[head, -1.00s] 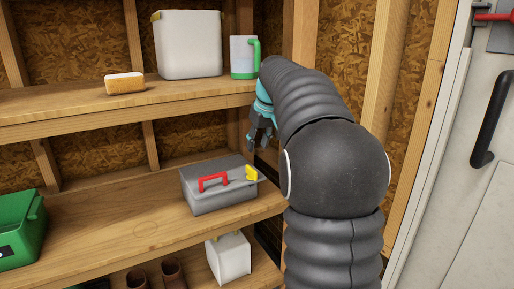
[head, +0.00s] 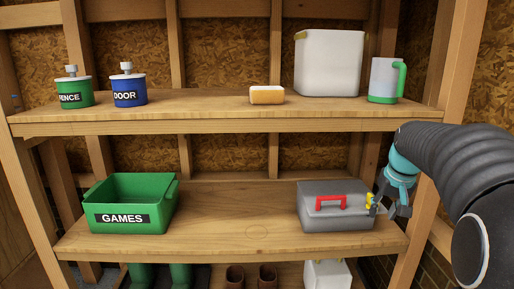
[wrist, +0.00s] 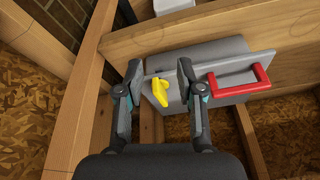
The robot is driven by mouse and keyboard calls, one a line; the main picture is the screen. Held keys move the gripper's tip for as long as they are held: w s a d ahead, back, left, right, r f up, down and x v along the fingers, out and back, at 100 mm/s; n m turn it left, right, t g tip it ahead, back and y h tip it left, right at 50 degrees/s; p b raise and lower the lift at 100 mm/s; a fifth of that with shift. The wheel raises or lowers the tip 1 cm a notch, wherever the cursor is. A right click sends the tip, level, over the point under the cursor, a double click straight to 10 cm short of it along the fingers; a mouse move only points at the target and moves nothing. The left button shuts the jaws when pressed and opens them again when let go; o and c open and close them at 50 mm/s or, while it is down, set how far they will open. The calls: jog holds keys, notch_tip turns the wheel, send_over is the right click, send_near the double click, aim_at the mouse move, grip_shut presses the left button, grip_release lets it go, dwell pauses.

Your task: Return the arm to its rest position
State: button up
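My gripper (head: 386,200) is at the right end of the middle shelf, in front of or beside the right end of a grey toolbox (head: 335,220) with a red handle (head: 331,202). In the wrist view my gripper (wrist: 159,72) has its two fingers well apart, with nothing held between them. A yellow piece (wrist: 158,96) on the toolbox shows in the gap, beyond the fingertips. My arm (head: 455,155) comes in from the right edge, bent, in front of the right shelf post.
A green GAMES bin (head: 125,220) stands left on the middle shelf (head: 235,240). The upper shelf (head: 200,115) holds two labelled tins, a sponge (head: 266,95), a white container (head: 329,65) and a jug (head: 384,80). The middle shelf is clear between bin and toolbox.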

jog(key=s+a+f+n, duration=0.1)
jog(key=s+a, duration=0.4)
jog(key=s, duration=0.3)
jog(key=s+a+f+t, duration=0.1)
jog(key=s+a+f, duration=0.1)
jog(key=s+a, duration=0.4)
jog(key=s+a+f+n+t, duration=0.1)
jog(key=s+a, duration=0.5)
jog(key=s, duration=0.6)
jog(key=shift+s+f+n, duration=0.2)
jog(key=shift+f+n, duration=0.1)
jog(key=shift+f, duration=0.25)
